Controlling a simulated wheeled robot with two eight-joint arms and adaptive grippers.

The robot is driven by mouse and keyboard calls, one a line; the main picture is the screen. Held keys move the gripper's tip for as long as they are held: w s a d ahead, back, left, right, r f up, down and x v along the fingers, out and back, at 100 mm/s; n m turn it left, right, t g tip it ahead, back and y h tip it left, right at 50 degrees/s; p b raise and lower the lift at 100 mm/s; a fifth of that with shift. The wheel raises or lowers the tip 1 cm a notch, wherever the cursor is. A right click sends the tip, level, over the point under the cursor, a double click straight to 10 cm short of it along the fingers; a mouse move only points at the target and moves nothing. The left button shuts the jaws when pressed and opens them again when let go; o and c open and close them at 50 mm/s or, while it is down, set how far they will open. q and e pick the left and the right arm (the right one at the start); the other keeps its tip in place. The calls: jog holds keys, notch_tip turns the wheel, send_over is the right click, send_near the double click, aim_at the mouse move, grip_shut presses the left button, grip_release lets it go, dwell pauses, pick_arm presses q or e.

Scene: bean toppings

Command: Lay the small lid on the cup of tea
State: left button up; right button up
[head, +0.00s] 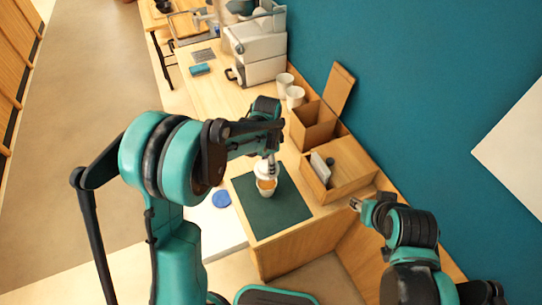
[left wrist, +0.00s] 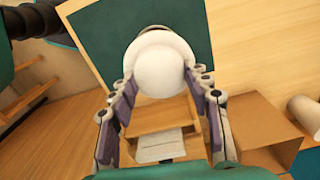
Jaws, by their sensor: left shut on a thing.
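A white paper cup of brown tea (head: 267,188) stands upright on the dark green mat (head: 291,212). My left gripper (head: 268,157) is above the cup, pointing down, and is shut on the small white lid (head: 263,169). The lid hangs over the far part of the cup's mouth, and tea shows in front of it. I cannot tell whether lid and rim touch. In the left wrist view the round lid (left wrist: 160,66) sits between the fingertips and hides most of the cup. My right gripper (head: 356,204) is away to the right, over the counter; its jaws are too small to read.
A wooden tray box (head: 350,178) with a pale packet stands right of the mat, an open wooden box (head: 312,127) behind it. Two white cups (head: 294,97) and a coffee machine (head: 258,50) stand farther back. A blue round disc (head: 221,198) lies left of the mat.

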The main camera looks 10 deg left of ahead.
pick_arm(q)
jog(key=shift+s+f+b, duration=0.35)
jog(key=shift+f, duration=0.1)
jog(key=shift+w+f+b, duration=0.15)
jog(key=shift+f+b, duration=1.75)
jog(key=shift+f, duration=0.9)
pick_arm(e)
jog(key=shift+s+f, duration=0.15)
jog(key=shift+f, duration=1)
jog(key=shift+s+f, duration=0.1)
jog(key=shift+f, duration=1.05)
pick_arm(q)
jog(key=shift+b, duration=0.3)
pick_arm(e)
jog(key=shift+f, duration=0.25)
pick_arm(q)
jog(key=shift+f+b, duration=0.4)
jog(key=shift+b, duration=0.15)
pick_arm(e)
jog(key=shift+f, duration=0.55)
pick_arm(q)
jog(key=o, duration=1.4)
jog(key=shift+o, duration=0.2)
jog(key=shift+r, duration=0.2)
pick_arm(e)
jog(key=shift+r, duration=0.1)
